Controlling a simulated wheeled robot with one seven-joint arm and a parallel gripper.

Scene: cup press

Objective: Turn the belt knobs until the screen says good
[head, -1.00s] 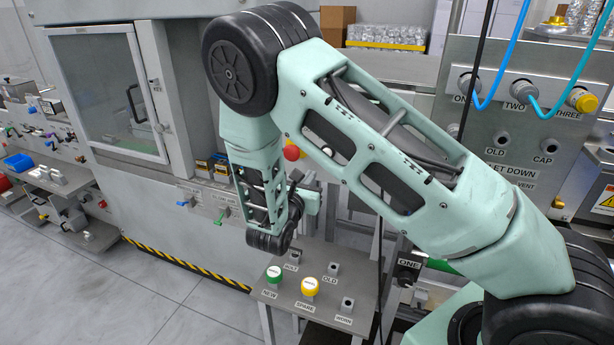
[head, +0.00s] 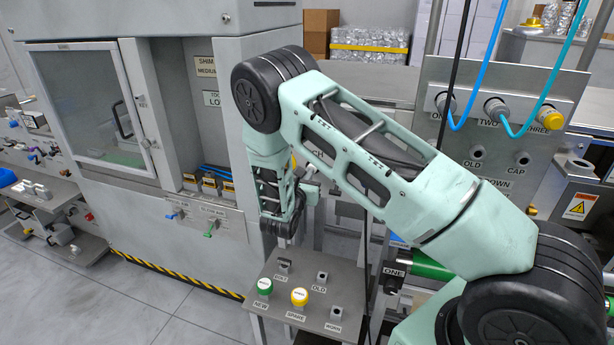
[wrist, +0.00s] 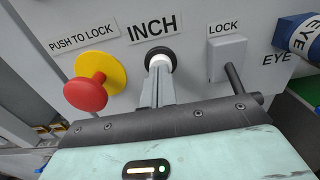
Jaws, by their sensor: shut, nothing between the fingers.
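My gripper (wrist: 158,80) shows in the wrist view with its fingers shut and empty. Their tips are at the white INCH button (wrist: 159,58), in its dark ring; whether they touch or press it I cannot tell. In the head view my arm hides most of this spot. A black block marked ONE (head: 394,271) stands beside a green roller or belt (head: 428,268) at the lower right; I cannot tell whether a belt knob is there. No readable screen shows in either view.
A red push-to-lock button (wrist: 86,93) is left of my fingers. A LOCK box (wrist: 227,58) with a dark rod and a blue EYE part (wrist: 303,38) are to the right. A small stand (head: 300,315) with green and yellow caps stands below my arm.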

